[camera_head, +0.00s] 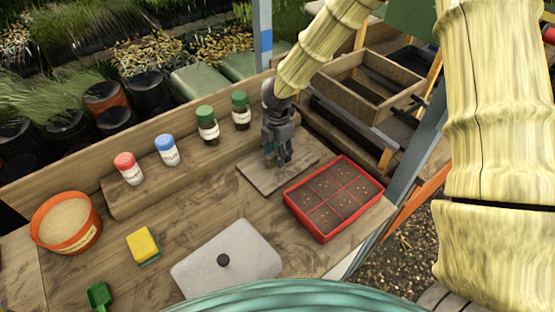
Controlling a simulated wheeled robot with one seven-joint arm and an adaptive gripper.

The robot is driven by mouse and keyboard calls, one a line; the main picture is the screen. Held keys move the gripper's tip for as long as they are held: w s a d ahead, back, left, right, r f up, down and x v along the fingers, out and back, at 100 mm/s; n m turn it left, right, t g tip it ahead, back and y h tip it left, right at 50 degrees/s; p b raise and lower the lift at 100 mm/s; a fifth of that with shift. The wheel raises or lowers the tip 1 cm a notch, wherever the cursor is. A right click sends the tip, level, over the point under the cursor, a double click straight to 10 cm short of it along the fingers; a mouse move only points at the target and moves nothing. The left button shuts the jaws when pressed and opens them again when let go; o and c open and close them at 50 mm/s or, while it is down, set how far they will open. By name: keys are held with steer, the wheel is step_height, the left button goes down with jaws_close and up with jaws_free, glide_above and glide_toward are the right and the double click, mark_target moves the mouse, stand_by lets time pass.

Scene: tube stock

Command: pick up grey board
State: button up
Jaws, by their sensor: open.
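The grey board (302,172) is a thin, flat, weathered-looking panel lying on the wooden bench. It is right of the middle of the view, between the raised wooden ledge and the red tray. My gripper (275,164) points down over the board's middle with its fingers apart. The fingertips are close to the board's top face; I cannot tell whether they touch it. My gripper hides part of the board's back half.
A red sectioned tray (321,237) of soil sits right of the board. Several capped bottles, one green-capped (241,110), stand on the ledge behind. A pale grey plate with a dark knob (245,243) lies in front. A yellow sponge (143,243) and orange pot (75,243) are left.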

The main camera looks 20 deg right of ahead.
steer(key=shift+f, duration=0.15)
steer(key=shift+c, duration=0.9)
jaws_close()
